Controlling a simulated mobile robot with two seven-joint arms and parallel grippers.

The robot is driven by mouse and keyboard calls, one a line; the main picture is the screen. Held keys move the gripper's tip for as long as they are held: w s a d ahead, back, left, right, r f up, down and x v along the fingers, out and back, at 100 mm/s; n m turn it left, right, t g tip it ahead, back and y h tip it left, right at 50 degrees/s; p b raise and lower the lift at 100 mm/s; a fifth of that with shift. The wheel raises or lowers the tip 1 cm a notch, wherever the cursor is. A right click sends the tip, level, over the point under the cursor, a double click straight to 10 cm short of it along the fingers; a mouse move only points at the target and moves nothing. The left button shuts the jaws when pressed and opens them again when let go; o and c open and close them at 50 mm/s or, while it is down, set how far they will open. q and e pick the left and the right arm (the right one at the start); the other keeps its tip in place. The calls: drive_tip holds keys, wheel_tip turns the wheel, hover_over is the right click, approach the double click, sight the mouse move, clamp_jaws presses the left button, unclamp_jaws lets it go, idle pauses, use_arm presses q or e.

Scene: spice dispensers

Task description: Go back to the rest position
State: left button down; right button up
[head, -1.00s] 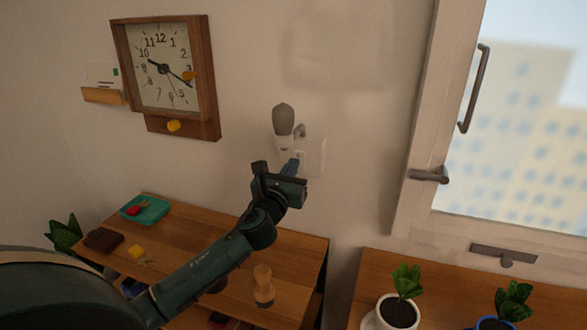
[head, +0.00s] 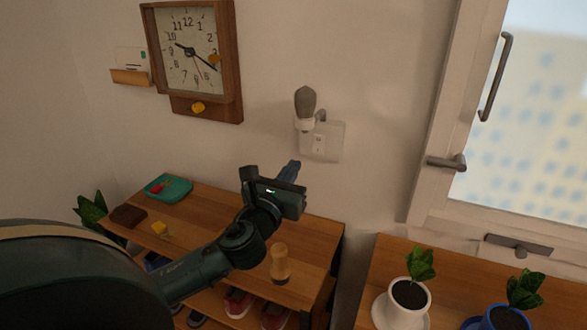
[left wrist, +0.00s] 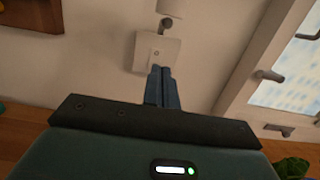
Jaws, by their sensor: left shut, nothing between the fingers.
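My left gripper (head: 290,170) is in the middle of the head view, with its blue fingers pointing up toward the wall. It is shut and empty. It appears below and a little left of the white wall switch plate (head: 323,141), apart from it. In the left wrist view the closed fingers (left wrist: 161,85) show below the same switch plate (left wrist: 157,52). A wall lamp with a grey shade (head: 305,100) is mounted above the plate and looks unlit. My right gripper is in neither view.
A wooden shelf (head: 215,232) below holds a teal tray (head: 168,188), a brown wallet (head: 128,216), a wooden figure (head: 280,263) and shoes lower down. A wooden clock (head: 192,55) hangs at upper left. Potted plants (head: 409,293) stand by the window (head: 530,130) at right.

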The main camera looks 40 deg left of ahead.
use_arm(q)
drive_tip(key=shift+f, duration=0.1)
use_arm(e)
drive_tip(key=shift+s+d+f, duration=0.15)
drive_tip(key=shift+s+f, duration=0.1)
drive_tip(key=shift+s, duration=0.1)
